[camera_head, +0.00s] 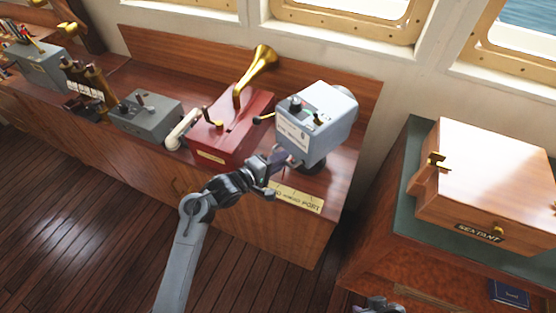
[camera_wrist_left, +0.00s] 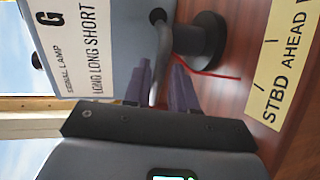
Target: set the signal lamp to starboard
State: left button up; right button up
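The signal lamp (camera_head: 322,112) is a grey-blue box on a round dark base at the right end of the console; its label side faces me and its round rim faces the window. In the left wrist view its label (camera_wrist_left: 75,45) and base (camera_wrist_left: 205,40) show. My left gripper (camera_head: 279,160) is at the lamp's lower near side. Its fingers (camera_wrist_left: 163,85) are close together around the lamp's grey bar handle (camera_wrist_left: 162,60). The placard (camera_head: 296,198) reading STBD, AHEAD, PORT lies at the console edge; it also shows in the left wrist view (camera_wrist_left: 280,70). My right gripper (camera_head: 378,306) is cut off at the bottom edge.
A red box with a brass horn (camera_head: 232,130) stands left of the lamp, with a white handset (camera_head: 181,130) and a grey control box (camera_head: 146,116) beyond. A wooden sextant case (camera_head: 490,185) sits on the right cabinet. Wooden floor is clear in front.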

pick_arm(q)
jog(key=shift+o, duration=0.8)
jog(key=shift+s+a, duration=0.1)
jog(key=b+v, duration=0.1)
jog(key=v, duration=0.9)
jog(key=shift+s+a, duration=0.15)
jog(key=shift+s, duration=0.05)
jog(key=shift+r, duration=0.1)
